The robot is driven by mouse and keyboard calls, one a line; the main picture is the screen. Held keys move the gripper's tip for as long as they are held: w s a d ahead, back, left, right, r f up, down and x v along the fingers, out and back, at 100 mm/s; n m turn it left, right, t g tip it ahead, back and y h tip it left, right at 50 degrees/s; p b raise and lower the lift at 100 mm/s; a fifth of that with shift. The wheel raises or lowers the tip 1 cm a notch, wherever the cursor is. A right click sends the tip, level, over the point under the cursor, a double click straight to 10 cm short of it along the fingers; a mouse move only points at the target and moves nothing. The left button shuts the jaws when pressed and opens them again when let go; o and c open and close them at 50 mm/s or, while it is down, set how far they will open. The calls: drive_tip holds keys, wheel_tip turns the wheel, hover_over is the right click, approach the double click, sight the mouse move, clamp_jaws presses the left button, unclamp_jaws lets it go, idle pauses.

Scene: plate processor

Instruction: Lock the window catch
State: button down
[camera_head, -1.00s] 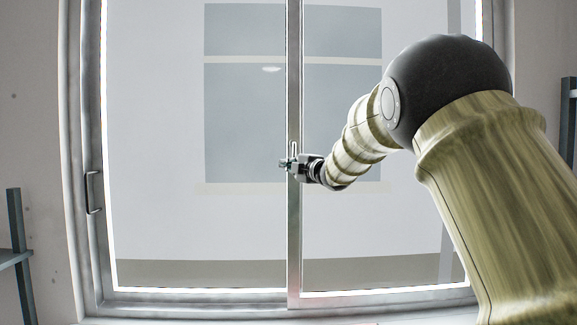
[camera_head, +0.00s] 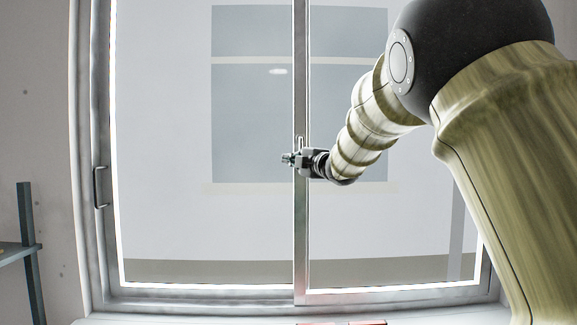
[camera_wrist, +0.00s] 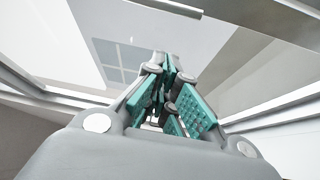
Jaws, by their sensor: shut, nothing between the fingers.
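The sliding window has a grey metal middle stile (camera_head: 301,235) between two glass panes. A small pale upright piece (camera_head: 300,141), which looks like the catch, sits on the stile just above my gripper. My gripper (camera_head: 288,159) reaches in from the right at the stile, its tip just left of it. It is shut with nothing held. I cannot tell if it touches the catch. In the wrist view its teal-padded fingers (camera_wrist: 166,68) point away toward the glass. The catch is not clearly made out there, and its position, locked or not, is too small to tell.
A dark pull handle (camera_head: 101,187) is on the window's left frame. A blue-grey shelf post (camera_head: 30,250) stands at the lower left. A red object (camera_head: 345,323) shows at the bottom edge. My arm covers the right side. The left pane's front is clear.

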drive_tip(key=b+v, duration=0.1)
drive_tip(key=v, duration=0.4)
drive_tip(key=shift+s+a+b, duration=0.1)
drive_tip(key=shift+b, duration=0.2)
